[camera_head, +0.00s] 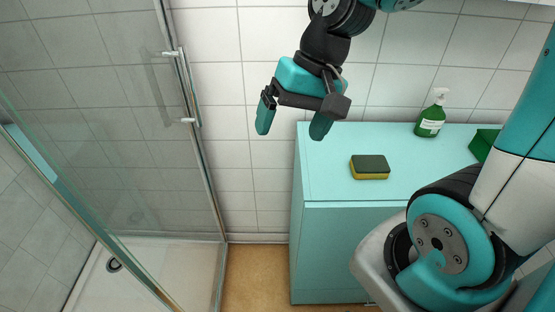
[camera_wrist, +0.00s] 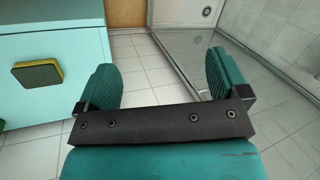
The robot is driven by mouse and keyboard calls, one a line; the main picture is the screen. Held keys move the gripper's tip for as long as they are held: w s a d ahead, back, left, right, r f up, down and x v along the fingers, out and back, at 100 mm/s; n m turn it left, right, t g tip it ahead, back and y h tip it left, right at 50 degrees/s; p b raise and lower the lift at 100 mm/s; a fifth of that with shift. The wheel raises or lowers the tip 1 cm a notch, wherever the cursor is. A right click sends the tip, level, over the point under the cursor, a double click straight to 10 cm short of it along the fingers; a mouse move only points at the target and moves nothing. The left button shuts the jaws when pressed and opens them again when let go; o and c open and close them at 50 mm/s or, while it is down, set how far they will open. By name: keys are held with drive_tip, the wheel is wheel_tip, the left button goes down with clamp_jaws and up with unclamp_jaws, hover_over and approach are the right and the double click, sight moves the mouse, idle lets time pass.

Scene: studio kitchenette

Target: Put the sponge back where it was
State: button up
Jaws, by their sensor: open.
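The sponge (camera_head: 370,167) lies flat on top of the turquoise cabinet (camera_head: 330,190), dark green side up and yellow below. It also shows at the left of the wrist view (camera_wrist: 38,75). My gripper (camera_head: 292,127) hangs left of the sponge, higher up, in front of the tiled wall. Its two teal fingers are apart with nothing between them. In the wrist view the open fingers (camera_wrist: 163,80) frame only tiles and part of the floor area. The gripper does not touch the sponge.
A green soap bottle with a white pump (camera_head: 431,115) stands at the back of the cabinet top. A green box-like object (camera_head: 484,143) is partly hidden behind my arm at the right. A glass shower door with a metal handle (camera_head: 184,88) stands at the left. The cabinet top around the sponge is clear.

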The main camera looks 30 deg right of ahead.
drive_tip(key=s+a+r+n, duration=0.2)
drive_tip(key=s+a+n, duration=0.6)
drive_tip(key=s+n, duration=0.1)
drive_tip(key=shift+a+r+n+g, duration=0.25)
drive_tip(key=shift+r+n+g, duration=0.1)
drive_tip(key=shift+n, duration=0.15)
drive_tip(key=shift+c, duration=0.3)
